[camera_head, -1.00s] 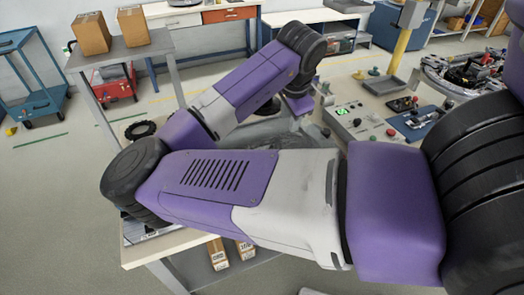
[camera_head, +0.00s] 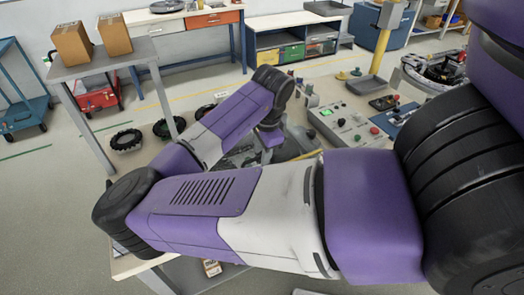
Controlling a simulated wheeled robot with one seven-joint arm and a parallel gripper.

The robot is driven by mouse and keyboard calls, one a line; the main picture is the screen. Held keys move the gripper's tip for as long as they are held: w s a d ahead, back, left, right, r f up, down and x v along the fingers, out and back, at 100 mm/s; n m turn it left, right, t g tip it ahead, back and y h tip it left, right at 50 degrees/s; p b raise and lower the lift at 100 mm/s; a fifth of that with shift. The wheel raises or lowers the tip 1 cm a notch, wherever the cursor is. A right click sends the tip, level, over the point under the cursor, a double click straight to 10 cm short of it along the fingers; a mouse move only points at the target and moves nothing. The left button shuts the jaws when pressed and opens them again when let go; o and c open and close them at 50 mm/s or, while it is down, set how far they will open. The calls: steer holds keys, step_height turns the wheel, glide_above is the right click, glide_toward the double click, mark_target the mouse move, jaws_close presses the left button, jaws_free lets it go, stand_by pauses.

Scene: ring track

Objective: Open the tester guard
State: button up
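The tester, a beige console with a lit green display (camera_head: 327,112) and several coloured knobs, stands right of centre beyond my arm. A grey, partly see-through surface (camera_head: 294,146) with a yellow strip (camera_head: 305,156) shows at its left. It may be the guard, but my arm hides much of it, and I cannot tell whether it is open. My purple and white arm crosses the view, and its wrist points down beside this grey surface. The fingers of my gripper are hidden or too small to make out, so I see neither their opening nor any contact.
A grey side table (camera_head: 100,62) with two cardboard boxes stands at upper left. Several black rings, one a toothed tyre-like ring (camera_head: 127,139), show beyond my arm. A grey tray (camera_head: 364,88) and a yellow post (camera_head: 382,45) stand beyond the console.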

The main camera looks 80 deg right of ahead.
jaws_close()
stand_by(1.4)
